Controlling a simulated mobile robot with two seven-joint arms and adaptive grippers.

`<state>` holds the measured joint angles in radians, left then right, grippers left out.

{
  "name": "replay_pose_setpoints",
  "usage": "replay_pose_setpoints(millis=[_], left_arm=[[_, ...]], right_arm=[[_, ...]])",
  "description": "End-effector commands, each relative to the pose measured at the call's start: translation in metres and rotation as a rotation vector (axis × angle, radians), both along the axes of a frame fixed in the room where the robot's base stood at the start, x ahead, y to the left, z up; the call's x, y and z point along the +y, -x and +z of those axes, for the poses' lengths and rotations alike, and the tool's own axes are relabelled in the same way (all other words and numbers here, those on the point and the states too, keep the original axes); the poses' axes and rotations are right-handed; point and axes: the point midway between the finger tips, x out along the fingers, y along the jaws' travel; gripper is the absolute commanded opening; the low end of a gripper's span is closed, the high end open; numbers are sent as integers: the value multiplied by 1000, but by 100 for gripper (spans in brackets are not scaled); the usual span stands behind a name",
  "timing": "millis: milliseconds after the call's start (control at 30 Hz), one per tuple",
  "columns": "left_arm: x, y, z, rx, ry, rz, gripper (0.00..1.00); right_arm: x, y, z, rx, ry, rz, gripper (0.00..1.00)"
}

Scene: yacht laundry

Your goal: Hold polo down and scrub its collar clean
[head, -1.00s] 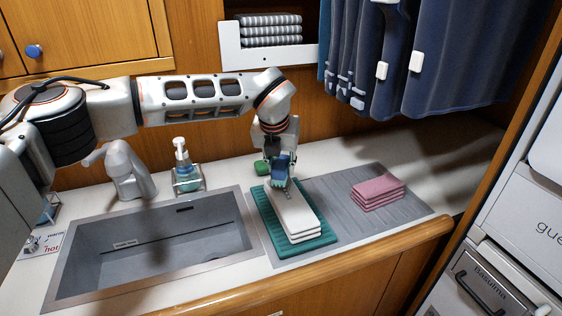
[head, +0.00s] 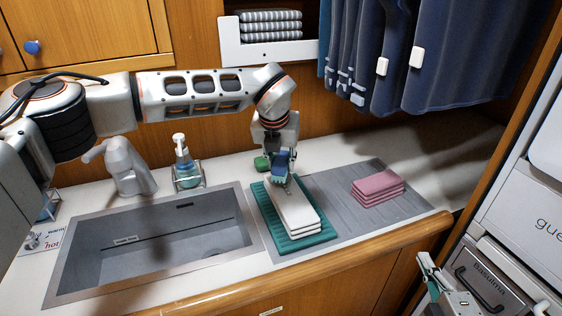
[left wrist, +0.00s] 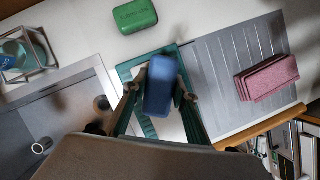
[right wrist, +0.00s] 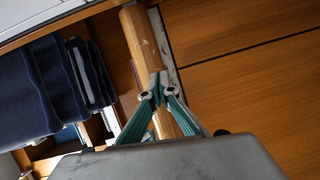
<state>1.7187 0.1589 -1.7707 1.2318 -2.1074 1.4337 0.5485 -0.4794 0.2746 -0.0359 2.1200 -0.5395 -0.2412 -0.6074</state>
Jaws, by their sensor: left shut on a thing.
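The white folded polo (head: 294,216) lies on a teal ribbed board (head: 309,240) at the right of the sink. My left gripper (head: 282,176) is shut on a blue brush (head: 279,163) at the polo's far end. In the left wrist view the brush (left wrist: 160,85) sits between the fingers over the white cloth. The brush's underside and the collar are hidden, so contact and any stain cannot be told. My right gripper (head: 430,272) is low at the right, off the counter's front edge. In the right wrist view its teal fingers (right wrist: 158,88) come together with nothing visible between them.
A green soap bar (left wrist: 134,15) lies behind the board. A soap pump (head: 186,170) stands behind the sink (head: 160,245). Folded pink cloths (head: 378,189) lie on the grey drainer (head: 340,205). Navy garments (head: 460,60) hang above. The wooden counter edge (head: 350,245) runs in front.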

Motion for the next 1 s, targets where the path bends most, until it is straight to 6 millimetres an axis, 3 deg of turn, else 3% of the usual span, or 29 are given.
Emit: replay_pose_setpoints(millis=[67, 167, 400, 600, 800, 1000], left_arm=[[0, 0, 0, -1, 0, 0, 10], [0, 0, 0, -1, 0, 0, 10], [0, 0, 0, -1, 0, 0, 10], [0, 0, 0, -1, 0, 0, 10], [0, 0, 0, -1, 0, 0, 10], [0, 0, 0, -1, 0, 0, 10]], right_arm=[[-2, -14, 35, -86, 143, 25, 0], [18, -33, 71, -195, 251, 91, 0], [99, -64, 137, -440, 369, 315, 0], [173, -69, 187, -661, 517, 537, 0], [241, -58, 218, -868, 713, 789, 0], [286, -44, 222, -1017, 935, 1043, 0]])
